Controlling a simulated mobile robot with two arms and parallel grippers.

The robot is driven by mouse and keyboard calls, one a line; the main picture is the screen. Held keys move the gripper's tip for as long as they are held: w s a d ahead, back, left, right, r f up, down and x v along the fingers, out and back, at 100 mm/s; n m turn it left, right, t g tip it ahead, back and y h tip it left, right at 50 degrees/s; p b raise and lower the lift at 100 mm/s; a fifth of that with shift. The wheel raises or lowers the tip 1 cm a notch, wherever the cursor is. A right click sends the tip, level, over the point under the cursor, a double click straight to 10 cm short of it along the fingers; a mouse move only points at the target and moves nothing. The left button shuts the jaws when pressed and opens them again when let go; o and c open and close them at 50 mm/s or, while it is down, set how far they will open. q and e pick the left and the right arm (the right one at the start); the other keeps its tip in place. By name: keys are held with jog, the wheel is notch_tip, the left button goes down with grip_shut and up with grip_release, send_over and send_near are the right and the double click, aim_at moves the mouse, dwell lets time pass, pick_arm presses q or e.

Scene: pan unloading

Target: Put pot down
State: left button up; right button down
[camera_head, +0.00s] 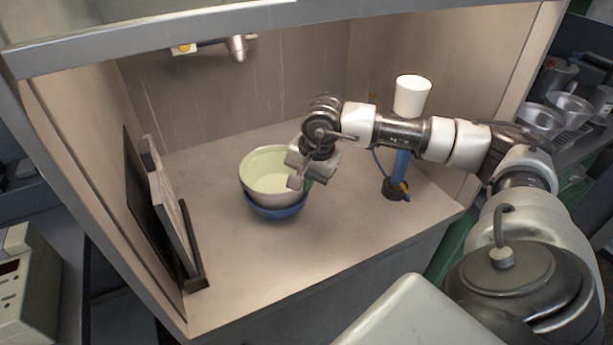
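A round, bowl-shaped vessel (262,184) with a pale green inside and a light rim is in the middle of the cabinet's floor; I cannot tell if it is the task's pot. It sits in or just above a blue bowl (275,212), of which only the lower part shows. My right gripper (299,180) is at the right rim of the pale vessel, with one finger overlapping the rim. The wrist hides the other finger, so I cannot tell whether it is shut on the rim. My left gripper is out of view.
Flat dark and grey panels (172,205) stand in a rack by the left wall. A blue post with a dark base (397,188) and a white cup (412,95) stand behind my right arm. Metal pots (572,108) are outside, far right. The cabinet's front floor (290,255) is clear.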

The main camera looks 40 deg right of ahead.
jog(key=shift+f+b, duration=0.3)
jog(key=shift+b, duration=0.1)
jog(key=c, duration=1.3)
grip_release()
jog(key=shift+r, duration=0.15)
jog(key=shift+r+p, duration=0.35)
jog(key=shift+p, duration=0.2)
jog(key=shift+r+b, duration=0.35)
jog(key=b+v, duration=0.1)
jog(key=v, duration=1)
jog(key=shift+s, duration=0.1)
